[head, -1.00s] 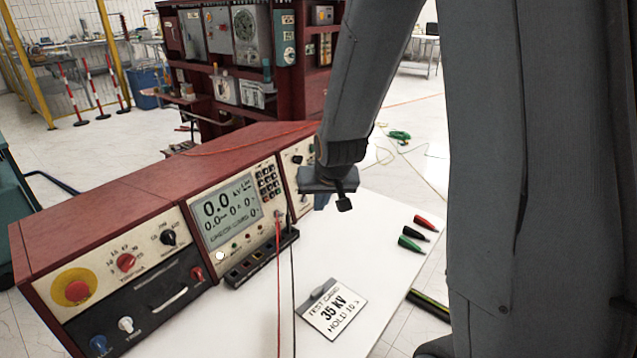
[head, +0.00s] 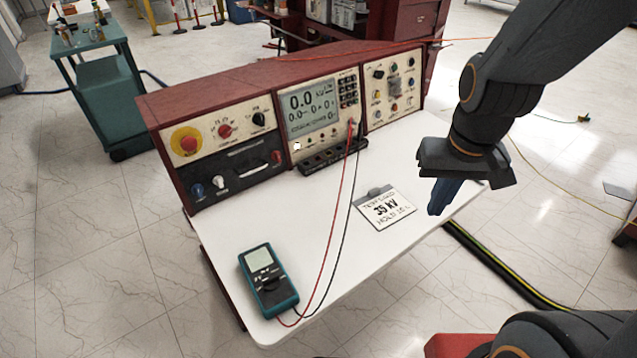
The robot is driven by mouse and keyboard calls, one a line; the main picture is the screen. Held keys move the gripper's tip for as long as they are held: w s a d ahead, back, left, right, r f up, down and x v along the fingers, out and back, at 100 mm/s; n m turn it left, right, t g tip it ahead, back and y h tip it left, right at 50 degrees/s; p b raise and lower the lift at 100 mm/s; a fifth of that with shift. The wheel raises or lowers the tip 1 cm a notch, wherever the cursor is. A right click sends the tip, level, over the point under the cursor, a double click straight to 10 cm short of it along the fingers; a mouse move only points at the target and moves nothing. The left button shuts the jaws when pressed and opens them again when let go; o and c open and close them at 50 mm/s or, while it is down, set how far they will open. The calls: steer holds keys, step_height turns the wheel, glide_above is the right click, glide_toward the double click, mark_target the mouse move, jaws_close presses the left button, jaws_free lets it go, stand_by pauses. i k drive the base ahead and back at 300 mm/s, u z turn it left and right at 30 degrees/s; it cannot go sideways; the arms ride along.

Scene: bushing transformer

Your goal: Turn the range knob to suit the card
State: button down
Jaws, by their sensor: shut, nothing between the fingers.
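A red knob (head: 225,131) with small printed scale marks sits on the left cream panel of the console (head: 218,95). A black knob (head: 258,118) is just right of it. Their labels and pointer settings are too small to read, so I cannot tell which is the range knob. The test card (head: 384,208) lies on the white tabletop and reads 35 kV, with a hold time below. My gripper (head: 438,204) is shut and empty, pointing down right of the card, well away from the knobs.
A red emergency button (head: 188,143) is left of the red knob. A lit display (head: 314,108) is at the console's middle. A red and a black lead cross the tabletop (head: 240,225) to a teal meter (head: 268,280) at its front. A teal cart (head: 105,100) stands behind left.

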mark_target(259, 118)
steer(key=z, duration=2.25)
steer(key=k, duration=1.65)
steer(key=u, duration=2.05)
steer(key=i, duration=0.5)
